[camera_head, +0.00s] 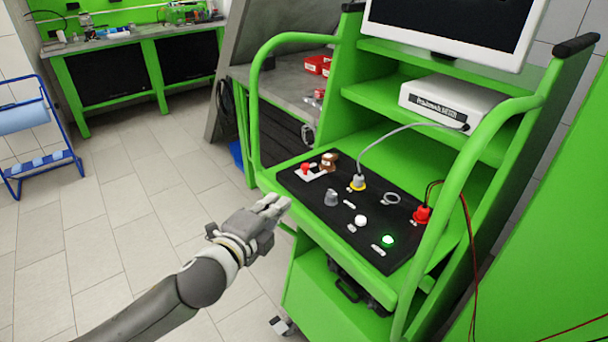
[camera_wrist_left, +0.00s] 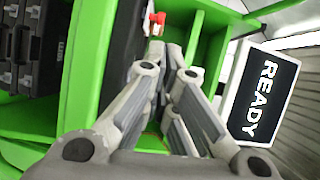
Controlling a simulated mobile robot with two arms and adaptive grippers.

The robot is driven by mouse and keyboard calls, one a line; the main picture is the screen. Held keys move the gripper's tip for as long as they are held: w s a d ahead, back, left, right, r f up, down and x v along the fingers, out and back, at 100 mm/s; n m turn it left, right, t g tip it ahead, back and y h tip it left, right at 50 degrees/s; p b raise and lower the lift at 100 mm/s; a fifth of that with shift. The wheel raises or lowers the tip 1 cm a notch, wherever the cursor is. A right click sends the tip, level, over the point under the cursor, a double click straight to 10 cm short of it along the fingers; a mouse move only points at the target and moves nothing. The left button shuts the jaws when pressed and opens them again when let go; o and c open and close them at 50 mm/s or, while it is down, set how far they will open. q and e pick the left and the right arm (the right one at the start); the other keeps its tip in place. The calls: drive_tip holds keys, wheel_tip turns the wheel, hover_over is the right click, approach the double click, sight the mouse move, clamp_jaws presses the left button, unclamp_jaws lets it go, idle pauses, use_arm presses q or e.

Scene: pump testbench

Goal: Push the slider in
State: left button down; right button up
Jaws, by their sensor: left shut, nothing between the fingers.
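My left gripper (camera_head: 275,203) is shut and empty, just off the left front edge of the black control panel (camera_head: 300,190). In the left wrist view its fingers (camera_wrist_left: 172,48) point toward the green stand. The panel carries a red part on a white plate (camera_head: 306,170), a brown part (camera_head: 329,161), a grey knob (camera_head: 331,198), a white button (camera_head: 361,221) and a lit green button (camera_head: 388,240). The red part also shows beyond the fingertips in the left wrist view (camera_wrist_left: 157,18). I cannot tell which part is the slider. My right gripper is not in view.
The green stand's tubular handle (camera_head: 256,120) rises beside the panel's left end. A grey cable plug (camera_head: 358,183) and a red plug (camera_head: 422,214) stand on the panel.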

sight(304, 188)
use_arm(q)
drive_tip(key=p+x, duration=0.2)
drive_tip(key=x, duration=1.2)
idle(0.4)
